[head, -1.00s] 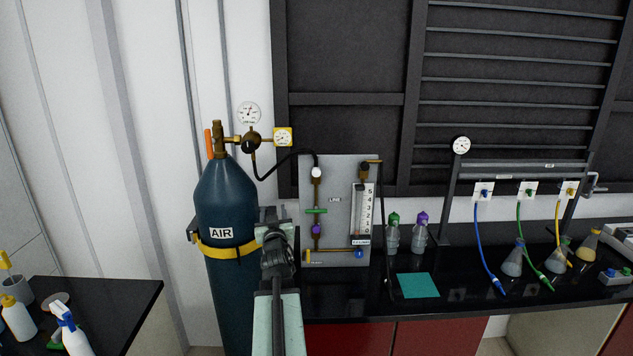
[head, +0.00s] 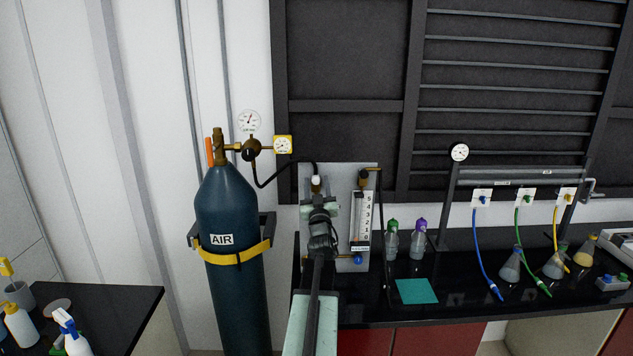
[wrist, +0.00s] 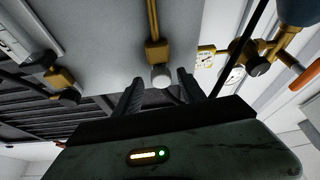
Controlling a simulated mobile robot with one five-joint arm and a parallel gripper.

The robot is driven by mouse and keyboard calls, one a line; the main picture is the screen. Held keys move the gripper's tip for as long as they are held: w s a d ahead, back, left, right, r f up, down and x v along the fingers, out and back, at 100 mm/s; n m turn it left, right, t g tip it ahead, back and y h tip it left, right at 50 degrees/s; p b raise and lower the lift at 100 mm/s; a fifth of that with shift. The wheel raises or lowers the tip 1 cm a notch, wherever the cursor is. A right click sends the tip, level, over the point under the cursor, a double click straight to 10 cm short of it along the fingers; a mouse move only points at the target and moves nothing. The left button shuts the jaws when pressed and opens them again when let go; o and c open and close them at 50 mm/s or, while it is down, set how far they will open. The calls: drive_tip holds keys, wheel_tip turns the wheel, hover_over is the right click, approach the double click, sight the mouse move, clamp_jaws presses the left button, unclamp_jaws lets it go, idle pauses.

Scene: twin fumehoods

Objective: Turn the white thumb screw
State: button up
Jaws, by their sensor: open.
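The white thumb screw (head: 316,181) sits at the top of the brass line on the grey panel (head: 340,172), where the black hose meets it. My gripper (head: 319,205) is in front of the panel, just below the screw, and hides the lower fittings of that line. In the wrist view the pale round knob of the screw (wrist: 160,77) appears between the two dark fingers of my open gripper (wrist: 160,86). The fingers stand apart on either side of it, and I see no contact. How deep the knob lies between them is hard to tell.
A dark blue AIR cylinder (head: 228,205) with gauges stands left of the panel, its black hose (head: 272,181) running to the screw. A flowmeter (head: 361,220) is close on the right.

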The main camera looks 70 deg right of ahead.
clamp_jaws()
drive_tip(key=shift+w+m+g+h, duration=0.1)
drive_tip(key=shift+m+g+h, duration=0.25)
drive_tip(key=shift+m+g, duration=1)
drive_tip(key=shift+w+m+g+h, duration=0.1)
drive_tip(key=shift+m+g+h, duration=0.35)
drive_tip(key=shift+m, duration=1.6)
unclamp_jaws()
drive_tip(key=shift+s, duration=0.1)
drive_tip(key=shift+a+f+y, duration=0.2)
drive_tip(key=shift+a+y, duration=0.1)
drive_tip(key=shift+a, duration=0.1)
drive_tip(key=b+v, duration=0.2)
drive_tip(key=v, duration=0.5)
drive_tip(key=shift+b, duration=0.3)
